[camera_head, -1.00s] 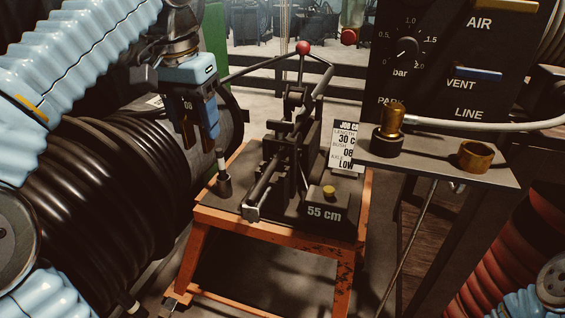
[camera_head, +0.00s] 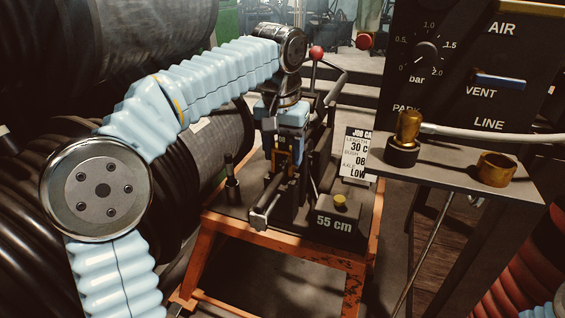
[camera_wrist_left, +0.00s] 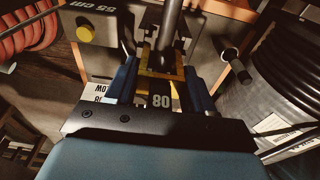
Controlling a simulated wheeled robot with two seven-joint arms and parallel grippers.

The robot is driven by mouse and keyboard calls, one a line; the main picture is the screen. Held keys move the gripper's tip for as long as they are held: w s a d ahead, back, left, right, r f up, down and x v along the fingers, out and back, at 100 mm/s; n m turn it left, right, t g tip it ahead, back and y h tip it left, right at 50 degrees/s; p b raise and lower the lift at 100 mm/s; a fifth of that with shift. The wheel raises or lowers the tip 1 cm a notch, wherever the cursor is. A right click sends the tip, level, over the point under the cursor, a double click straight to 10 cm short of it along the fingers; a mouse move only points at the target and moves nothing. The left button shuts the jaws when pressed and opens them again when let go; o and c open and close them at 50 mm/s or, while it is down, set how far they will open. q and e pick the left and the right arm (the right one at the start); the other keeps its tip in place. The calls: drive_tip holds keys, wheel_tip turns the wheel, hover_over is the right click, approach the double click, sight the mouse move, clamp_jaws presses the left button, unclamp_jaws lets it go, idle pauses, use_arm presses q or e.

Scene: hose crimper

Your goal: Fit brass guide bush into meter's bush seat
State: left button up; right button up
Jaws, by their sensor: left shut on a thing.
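The meter (camera_head: 338,222) is a black device marked 55 cm on an orange stand. My left gripper (camera_head: 280,170) points down over its left part, close to the long grey rod (camera_head: 264,208). In the left wrist view, my left gripper (camera_wrist_left: 160,82) is shut on the brass guide bush (camera_wrist_left: 158,60), a brass-coloured piece with a dark face reading 08, seen upside down. The bush sits between the blue fingers, near the rod (camera_wrist_left: 173,18). The bush seat is hidden, and I cannot tell whether the bush touches it. My right gripper is out of view.
A red-knobbed lever (camera_head: 316,53) rises behind the meter. A dark upright peg (camera_head: 232,180) stands to the left. A job card (camera_head: 358,153) is behind. The shelf at right bears a brass ring (camera_head: 496,168) and hose fitting (camera_head: 408,130). Black hose coils (camera_head: 215,160) crowd the left.

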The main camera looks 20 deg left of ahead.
use_arm(q)
wheel_tip(320, 180, down, 2)
drive_tip(key=shift+s, duration=0.1)
drive_tip(key=shift+c, duration=0.4)
drive_tip(key=shift+s+f, duration=0.1)
drive_tip(key=shift+f, duration=0.4)
clamp_jaws()
drive_tip(key=o, duration=1.3)
unclamp_jaws()
drive_tip(key=shift+f, duration=0.1)
wheel_tip(320, 180, up, 12)
drive_tip(key=s+p, duration=0.1)
drive_tip(key=p, duration=0.2)
drive_tip(key=g+b, duration=0.1)
hover_over(278, 177)
wheel_tip(278, 177, down, 6)
drive_tip(key=shift+a+r, duration=0.15)
drive_tip(key=shift+r, duration=0.05)
drive_tip(key=shift+f+b, duration=0.9)
drive_tip(key=shift+f, duration=2.15)
